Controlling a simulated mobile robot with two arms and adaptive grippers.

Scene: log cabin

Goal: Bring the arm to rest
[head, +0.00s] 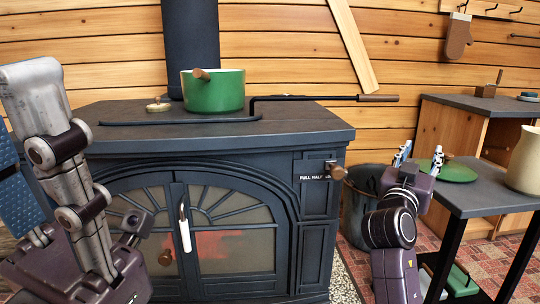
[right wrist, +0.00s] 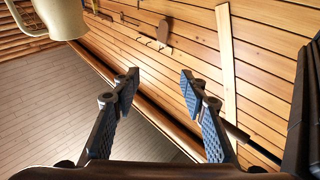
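My right gripper (head: 419,157) is raised in front of the side table at the right of the head view. Its two fingers are spread apart. In the right wrist view the same gripper (right wrist: 158,82) is open, with nothing between its blue-padded fingers. My left gripper (head: 28,135) is close to the camera at the left edge of the head view, in front of the stove. Its grey finger and blue pad stand apart with nothing seen between them. Part of the left gripper is cut off by the frame.
A dark stove (head: 270,150) carries a green pot (head: 212,92), a small lid (head: 158,106) and a black poker (head: 330,97). A side table (head: 480,196) holds a green lid (head: 455,172) and a cream jug (head: 523,160). A dark bucket (head: 358,205) stands beside the stove.

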